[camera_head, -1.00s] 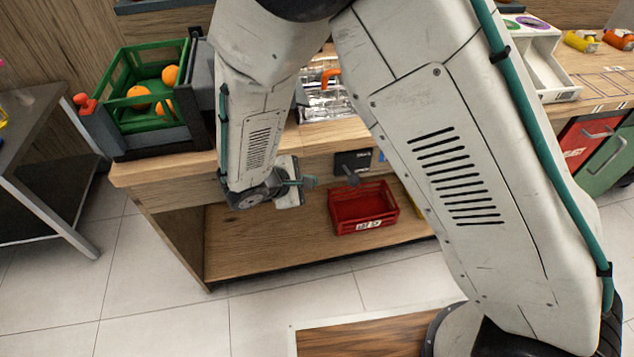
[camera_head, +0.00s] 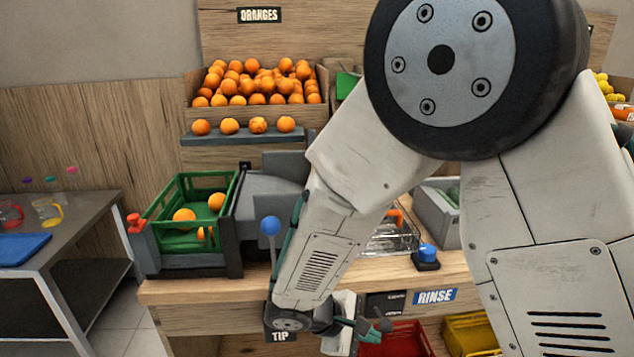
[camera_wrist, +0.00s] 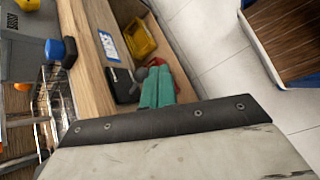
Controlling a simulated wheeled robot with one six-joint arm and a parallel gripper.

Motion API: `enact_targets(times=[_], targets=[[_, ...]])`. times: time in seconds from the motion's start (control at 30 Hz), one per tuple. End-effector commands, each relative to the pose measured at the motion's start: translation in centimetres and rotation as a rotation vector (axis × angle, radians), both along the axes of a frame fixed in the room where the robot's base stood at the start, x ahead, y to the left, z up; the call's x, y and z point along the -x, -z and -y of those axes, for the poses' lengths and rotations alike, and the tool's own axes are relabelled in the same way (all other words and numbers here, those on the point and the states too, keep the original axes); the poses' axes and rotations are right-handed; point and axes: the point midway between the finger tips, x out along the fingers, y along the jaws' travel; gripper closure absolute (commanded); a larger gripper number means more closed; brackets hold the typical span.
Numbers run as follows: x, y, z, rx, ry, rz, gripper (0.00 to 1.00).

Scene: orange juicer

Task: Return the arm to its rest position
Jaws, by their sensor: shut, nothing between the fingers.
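My arm's pale links fill the middle and right of the head view. My gripper (camera_head: 376,329) hangs in front of the wooden counter's front edge, just above the red crate (camera_head: 402,342) on the lower shelf. Its teal fingers are shut and hold nothing. The gripper also shows in the wrist view (camera_wrist: 158,80), its fingers pointing past the counter's side, with the red crate partly hidden behind them.
The wooden counter (camera_head: 215,291) carries a green crate (camera_head: 166,240) with oranges, a blue-knobbed lever (camera_head: 270,226) and a blue button (camera_head: 428,252). A yellow crate (camera_head: 472,333) sits beside the red one. A side table (camera_head: 81,213) stands left. Open floor (camera_wrist: 200,45) lies before the counter.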

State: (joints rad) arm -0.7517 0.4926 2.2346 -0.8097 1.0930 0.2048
Motion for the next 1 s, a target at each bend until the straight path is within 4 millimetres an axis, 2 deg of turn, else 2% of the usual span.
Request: enact_targets(times=[0.03, 0.2, 0.4, 0.6, 0.8, 1.0], targets=[[0.6, -1.7, 1.2, -0.029, 0.064, 0.002, 1.00], [3.6, -6.8, 4.8, -0.145, 0.292, -0.005, 1.00], [7.6, -12.0, 8.4, -0.323, 0.543, 0.010, 1.00], [11.6, -16.2, 10.9, -0.519, 0.755, 0.063, 1.00], [15.1, -19.5, 12.7, -0.719, 0.925, 0.166, 1.00], [17.2, -21.9, 14.4, -0.855, 1.027, 0.315, 1.00]])
